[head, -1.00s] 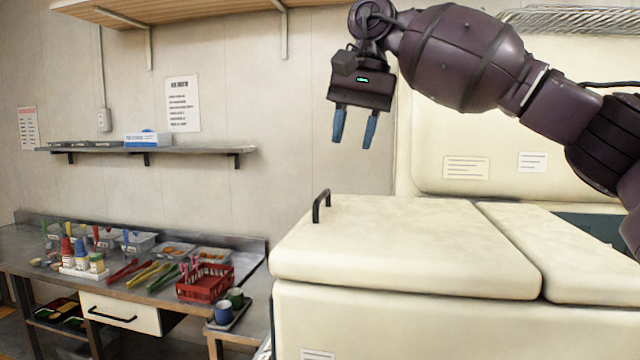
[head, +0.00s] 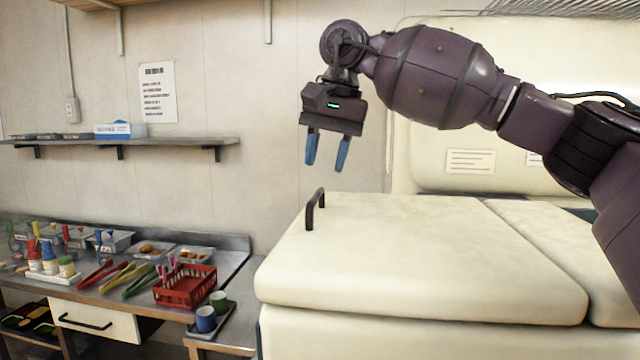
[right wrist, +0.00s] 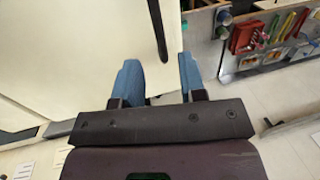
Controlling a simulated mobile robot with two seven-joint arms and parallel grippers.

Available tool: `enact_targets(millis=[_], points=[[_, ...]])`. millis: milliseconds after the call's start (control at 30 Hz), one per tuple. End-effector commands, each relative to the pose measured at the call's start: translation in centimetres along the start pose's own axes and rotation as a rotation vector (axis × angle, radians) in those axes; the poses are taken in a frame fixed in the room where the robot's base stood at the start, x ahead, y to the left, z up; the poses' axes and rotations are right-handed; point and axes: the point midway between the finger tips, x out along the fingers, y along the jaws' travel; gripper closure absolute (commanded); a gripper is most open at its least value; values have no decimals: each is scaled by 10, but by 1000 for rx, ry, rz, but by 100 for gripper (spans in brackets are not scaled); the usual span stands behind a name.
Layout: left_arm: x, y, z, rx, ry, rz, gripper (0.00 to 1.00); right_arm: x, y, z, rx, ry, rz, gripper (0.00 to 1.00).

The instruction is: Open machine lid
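The machine is a large cream-coloured box with a closed, flat lid (head: 420,245) at the right of the head view. A black bar handle (head: 312,208) stands up at the lid's left edge. It also shows at the top of the right wrist view (right wrist: 157,28). My right gripper (head: 327,168) is open and empty, its blue fingers pointing down above the handle and apart from it. In the right wrist view the fingers (right wrist: 162,78) are spread with nothing between them. My left gripper is in neither view.
A steel counter (head: 225,262) at the lower left holds a red basket (head: 185,290), tongs, bottles and food trays. A small tray with two cups (head: 206,319) sits near the machine's left side. A wall shelf (head: 190,143) is behind. A second lid section (head: 560,235) adjoins at right.

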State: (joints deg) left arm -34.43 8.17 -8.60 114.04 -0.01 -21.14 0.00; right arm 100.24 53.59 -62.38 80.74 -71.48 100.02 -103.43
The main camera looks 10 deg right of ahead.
Motion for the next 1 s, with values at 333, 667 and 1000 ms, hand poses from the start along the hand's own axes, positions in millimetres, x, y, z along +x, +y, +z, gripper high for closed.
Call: enact_targets(millis=[333, 667, 1000], points=[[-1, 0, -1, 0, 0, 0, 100, 42, 0, 0, 0, 0, 0, 62], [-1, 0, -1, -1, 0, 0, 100, 48, 0, 0, 0, 0, 0, 62], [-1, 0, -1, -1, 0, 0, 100, 48, 0, 0, 0, 0, 0, 100]])
